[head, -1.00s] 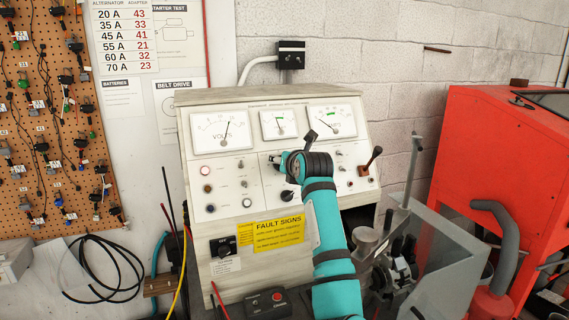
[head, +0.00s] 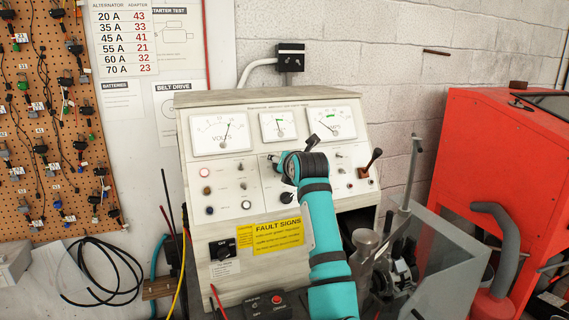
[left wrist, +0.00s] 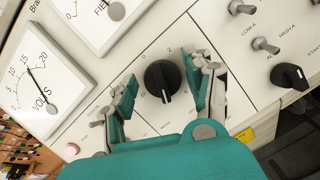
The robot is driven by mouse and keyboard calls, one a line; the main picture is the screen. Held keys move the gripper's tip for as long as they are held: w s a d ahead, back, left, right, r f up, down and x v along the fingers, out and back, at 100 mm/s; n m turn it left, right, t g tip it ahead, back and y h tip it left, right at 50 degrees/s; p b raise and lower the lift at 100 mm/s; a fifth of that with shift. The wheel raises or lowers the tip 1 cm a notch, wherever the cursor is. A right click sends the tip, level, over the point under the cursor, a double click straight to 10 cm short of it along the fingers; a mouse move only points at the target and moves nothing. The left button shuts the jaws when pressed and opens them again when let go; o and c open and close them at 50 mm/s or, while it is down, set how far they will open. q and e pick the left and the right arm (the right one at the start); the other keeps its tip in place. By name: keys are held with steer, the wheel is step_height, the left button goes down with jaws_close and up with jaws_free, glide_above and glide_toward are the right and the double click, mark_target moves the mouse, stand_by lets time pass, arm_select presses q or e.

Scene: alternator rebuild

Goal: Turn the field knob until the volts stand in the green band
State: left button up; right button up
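In the left wrist view, the black round field knob (left wrist: 163,80) with a white pointer line sits on the cream panel. My left gripper (left wrist: 168,88) is open around it, one finger on each side, with a visible gap on both sides. My right gripper is not in view.
The test bench panel (head: 225,178) carries toggles, lamps and another black knob (left wrist: 291,76) close to the gripper's right. A lever (head: 371,162) stands at right.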

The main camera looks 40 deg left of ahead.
arm_select(q)
steer(key=shift+o, duration=0.6)
steer(key=v, duration=0.7)
steer(key=shift+d, duration=0.15)
steer(key=shift+s, duration=0.1)
